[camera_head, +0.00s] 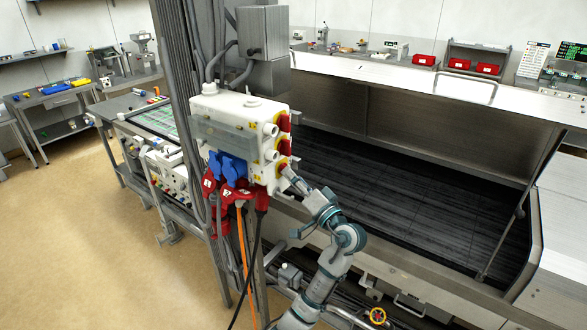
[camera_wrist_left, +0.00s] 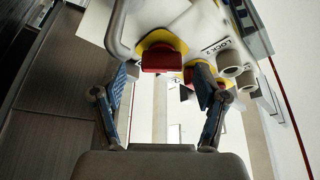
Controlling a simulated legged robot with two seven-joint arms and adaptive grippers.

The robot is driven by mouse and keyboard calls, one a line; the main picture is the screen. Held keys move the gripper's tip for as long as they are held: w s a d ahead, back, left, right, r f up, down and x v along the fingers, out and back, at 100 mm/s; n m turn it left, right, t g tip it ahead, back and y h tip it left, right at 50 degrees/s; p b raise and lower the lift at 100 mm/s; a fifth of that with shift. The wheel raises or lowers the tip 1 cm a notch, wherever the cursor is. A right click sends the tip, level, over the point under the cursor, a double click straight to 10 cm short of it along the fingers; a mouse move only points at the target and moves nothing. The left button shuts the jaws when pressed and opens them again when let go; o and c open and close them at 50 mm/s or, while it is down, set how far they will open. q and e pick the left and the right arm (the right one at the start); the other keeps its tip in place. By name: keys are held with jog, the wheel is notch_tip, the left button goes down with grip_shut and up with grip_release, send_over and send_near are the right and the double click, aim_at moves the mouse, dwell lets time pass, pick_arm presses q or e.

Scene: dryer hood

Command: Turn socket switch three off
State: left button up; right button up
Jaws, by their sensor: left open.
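A white socket box (camera_head: 240,125) is mounted on the grey column, with red switches on yellow plates on its right side: an upper one (camera_head: 284,122), a middle one (camera_head: 284,147) and a lower one partly hidden by my gripper. I cannot read which is number three. My left gripper (camera_head: 289,180) is at the lower right edge of the box. In the left wrist view the left gripper (camera_wrist_left: 162,85) is open and empty. A red switch (camera_wrist_left: 162,58) lies ahead between its fingers, and another red switch is partly hidden behind the right finger. My right gripper is not in view.
Blue sockets (camera_head: 228,166) and red plugs (camera_head: 235,195) with hanging cables sit at the box's underside. The large metal trough (camera_head: 400,190) lies to the right.

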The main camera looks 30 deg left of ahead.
pick_arm(q)
jog(key=x, duration=0.3)
jog(key=shift+s+a+f, duration=0.2)
jog(key=shift+a, duration=0.1)
jog(key=shift+d+r, duration=0.1)
jog(key=shift+d, duration=0.2)
jog(key=shift+w+d+r, duration=0.1)
jog(key=shift+d, duration=0.9)
jog(key=c, duration=0.3)
jog(key=shift+d, duration=0.15)
jog(key=c, duration=0.4)
jog(key=shift+r, duration=0.1)
jog(key=c, duration=0.5)
jog(key=shift+o, duration=0.2)
jog(key=shift+a, duration=0.6)
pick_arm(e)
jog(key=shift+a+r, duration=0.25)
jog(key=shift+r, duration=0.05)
pick_arm(q)
jog(key=shift+f, duration=0.2)
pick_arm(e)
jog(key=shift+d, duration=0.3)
